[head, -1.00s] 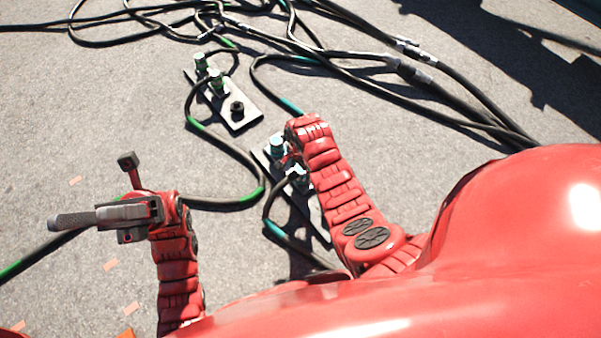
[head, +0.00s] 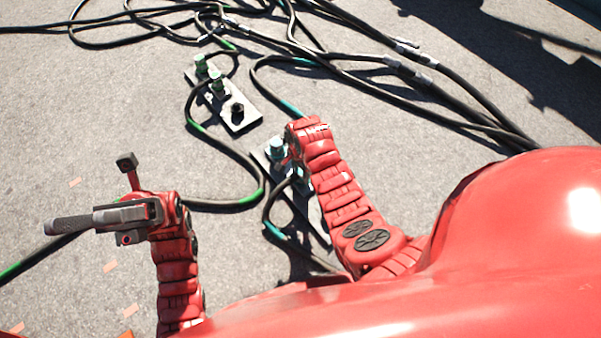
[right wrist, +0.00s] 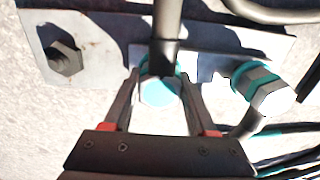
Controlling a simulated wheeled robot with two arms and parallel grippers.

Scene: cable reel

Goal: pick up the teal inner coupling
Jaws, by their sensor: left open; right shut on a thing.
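The teal inner coupling (right wrist: 160,90) is the middle fitting on a pale metal plate (right wrist: 215,38) in the right wrist view. My right gripper (right wrist: 158,92) is shut on it, one finger on each side. A dark cable end rises just behind the coupling. A second teal-banded coupling (right wrist: 262,88) is to the right, apart from the fingers. My left gripper (head: 90,192) is open and empty above the pavement.
A second plate (head: 238,122) with two green couplings (head: 217,82) and a black fitting lies farther back. Black cables (head: 430,85) cover the back and right.

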